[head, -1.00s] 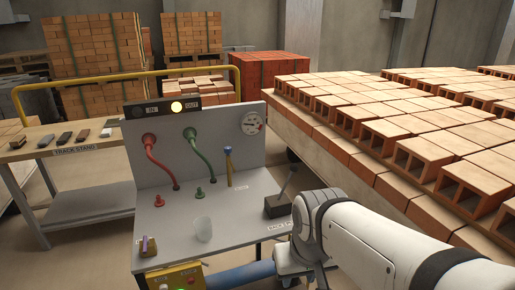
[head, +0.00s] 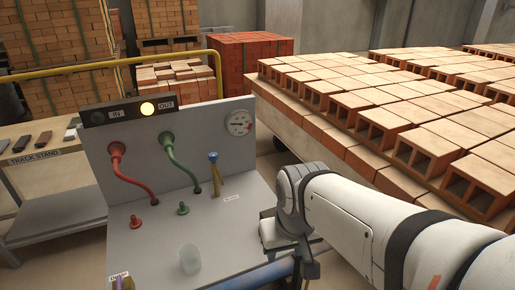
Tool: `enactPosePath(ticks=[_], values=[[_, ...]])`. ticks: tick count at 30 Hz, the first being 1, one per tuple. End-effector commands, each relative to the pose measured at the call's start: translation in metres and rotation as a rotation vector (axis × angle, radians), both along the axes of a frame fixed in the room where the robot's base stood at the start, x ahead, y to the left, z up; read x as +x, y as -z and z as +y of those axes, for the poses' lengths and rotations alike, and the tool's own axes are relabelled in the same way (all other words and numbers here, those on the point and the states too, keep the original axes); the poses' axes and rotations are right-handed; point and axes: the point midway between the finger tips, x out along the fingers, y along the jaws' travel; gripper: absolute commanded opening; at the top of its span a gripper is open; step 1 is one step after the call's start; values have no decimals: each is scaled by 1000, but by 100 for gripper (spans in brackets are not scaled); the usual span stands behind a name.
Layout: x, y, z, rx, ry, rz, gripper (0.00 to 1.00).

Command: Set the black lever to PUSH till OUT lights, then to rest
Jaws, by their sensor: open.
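The lamp box (head: 128,111) on top of the grey panel has two lamps. The OUT lamp (head: 147,109) glows yellow and the IN lamp (head: 97,117) is dark. The black lever does not show now; my arm's wrist covers the right part of the bench where it stood. My own white arm reaches in from the right, with its wrist over the right side of the bench. My gripper's fingers cannot be made out, so whether they touch the lever cannot be seen.
The grey bench (head: 225,235) carries a red hose (head: 135,175), a green hose (head: 185,158), a blue-topped valve (head: 214,175), a gauge (head: 239,122) and a clear cup (head: 189,258). A track stand (head: 40,160) is left. Stacked hollow bricks (head: 430,150) crowd the right.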

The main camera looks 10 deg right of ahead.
Motion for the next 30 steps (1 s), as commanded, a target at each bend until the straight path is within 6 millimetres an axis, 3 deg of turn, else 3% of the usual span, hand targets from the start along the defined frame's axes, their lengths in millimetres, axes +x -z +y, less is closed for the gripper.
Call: enactPosePath(ticks=[5, 15, 24, 30], values=[[26, -19, -11, 14, 74, 21, 53], [139, -61, -48, 69, 367, 97, 53], [229, -58, -96, 111, 623, 162, 53], [262, -47, -119, 127, 727, 184, 53]])
